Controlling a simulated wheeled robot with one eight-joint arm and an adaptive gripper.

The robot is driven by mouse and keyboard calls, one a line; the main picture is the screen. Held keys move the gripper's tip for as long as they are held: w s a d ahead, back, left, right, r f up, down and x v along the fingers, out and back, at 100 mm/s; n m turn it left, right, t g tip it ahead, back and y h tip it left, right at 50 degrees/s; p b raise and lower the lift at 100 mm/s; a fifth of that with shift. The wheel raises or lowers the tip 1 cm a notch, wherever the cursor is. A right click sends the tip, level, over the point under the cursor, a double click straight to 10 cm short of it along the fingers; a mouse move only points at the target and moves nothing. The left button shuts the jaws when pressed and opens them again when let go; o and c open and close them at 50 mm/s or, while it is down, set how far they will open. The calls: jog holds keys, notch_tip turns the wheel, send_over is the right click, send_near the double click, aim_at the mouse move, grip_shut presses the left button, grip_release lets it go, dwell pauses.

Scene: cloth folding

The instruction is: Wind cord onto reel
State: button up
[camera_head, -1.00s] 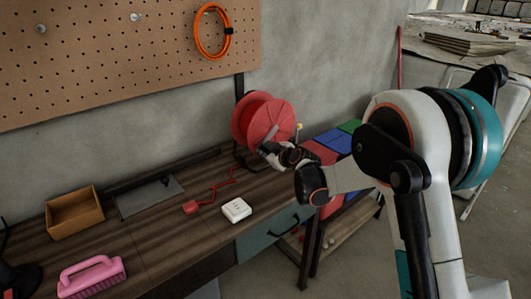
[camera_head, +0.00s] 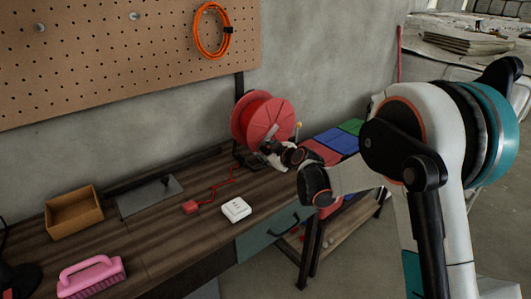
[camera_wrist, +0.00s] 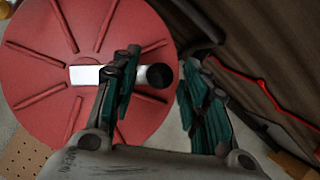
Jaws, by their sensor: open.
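The red cord reel (camera_head: 268,118) stands at the back right end of the workbench. Its ribbed red disc (camera_wrist: 50,50) fills the left of the wrist view, with a pale crank arm (camera_wrist: 84,75) ending in a dark round knob (camera_wrist: 159,76). My gripper (camera_head: 268,150) is at the lower front of the reel. In the wrist view its dark green fingers (camera_wrist: 162,90) are apart, with the knob between them in the picture; contact cannot be told. The red cord (camera_head: 222,184) runs loosely over the bench to a red end piece (camera_head: 191,207).
A white box (camera_head: 236,209), an open wooden tray (camera_head: 73,211), a grey plate (camera_head: 150,194) and a pink brush (camera_head: 91,276) lie on the bench (camera_head: 160,235). An orange cord coil (camera_head: 212,31) hangs on the pegboard (camera_head: 110,45). Coloured bins (camera_head: 340,140) stand right of the reel.

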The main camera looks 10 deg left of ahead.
jog(key=v, duration=1)
jog(key=shift+s, duration=0.2)
